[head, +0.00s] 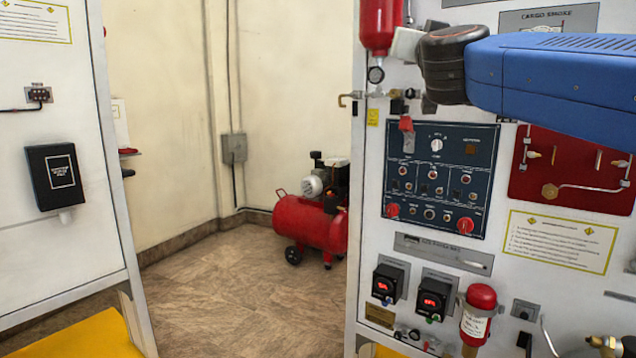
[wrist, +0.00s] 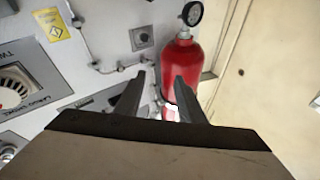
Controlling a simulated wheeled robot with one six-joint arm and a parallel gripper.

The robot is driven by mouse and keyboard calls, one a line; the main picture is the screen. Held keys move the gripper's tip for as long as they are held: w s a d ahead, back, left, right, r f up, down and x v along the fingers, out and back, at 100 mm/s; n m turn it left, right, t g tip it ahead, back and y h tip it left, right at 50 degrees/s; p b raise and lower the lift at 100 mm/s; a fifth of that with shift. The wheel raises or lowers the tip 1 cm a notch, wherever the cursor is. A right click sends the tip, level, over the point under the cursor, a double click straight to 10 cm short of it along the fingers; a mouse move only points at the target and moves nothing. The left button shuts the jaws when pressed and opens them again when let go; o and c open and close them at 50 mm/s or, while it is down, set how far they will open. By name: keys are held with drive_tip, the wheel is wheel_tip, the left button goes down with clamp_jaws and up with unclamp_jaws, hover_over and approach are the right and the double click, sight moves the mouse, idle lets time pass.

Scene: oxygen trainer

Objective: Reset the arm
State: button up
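My blue arm reaches in from the right edge in the head view, in front of the upper part of the white trainer panel (head: 485,110). My gripper (head: 398,45) is a pale shape at the arm's dark end, close to a red bottle (head: 378,22) with a gauge below it. In the wrist view my gripper (wrist: 160,82) shows two dark fingers standing apart with nothing between them that they hold. The red bottle (wrist: 181,62) shows just beyond the fingertips, with its gauge (wrist: 192,13) above. I cannot tell whether a finger touches it.
A dark control panel (head: 440,180) with switches and a red plate (head: 570,170) with fittings lie below my arm. A second white panel (head: 55,200) stands at the left. A red compressor (head: 310,222) stands on the open floor (head: 235,290) between them.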

drive_tip(key=s+a+f+n+g+y, duration=0.1)
drive_tip(key=s+f+n+g+y, duration=0.4)
drive_tip(key=f, duration=1.2)
drive_tip(key=s+a+f+n+g+y, duration=0.1)
drive_tip(key=s+f+g, duration=0.4)
drive_tip(key=f, duration=1.1)
drive_tip(key=s+d+f+m+g+h, duration=0.1)
drive_tip(key=s+d+f, duration=0.4)
drive_tip(key=s+f, duration=0.5)
drive_tip(key=s+d+f+m+g+h, duration=0.2)
drive_tip(key=s+d+f+g, duration=0.4)
drive_tip(key=s+f, duration=0.5)
wheel_tip(320, 180, down, 7)
drive_tip(key=shift+s+r+h, duration=0.15)
drive_tip(key=shift+s+h, duration=0.05)
drive_tip(key=shift+h, duration=0.4)
drive_tip(key=shift+c, duration=0.6)
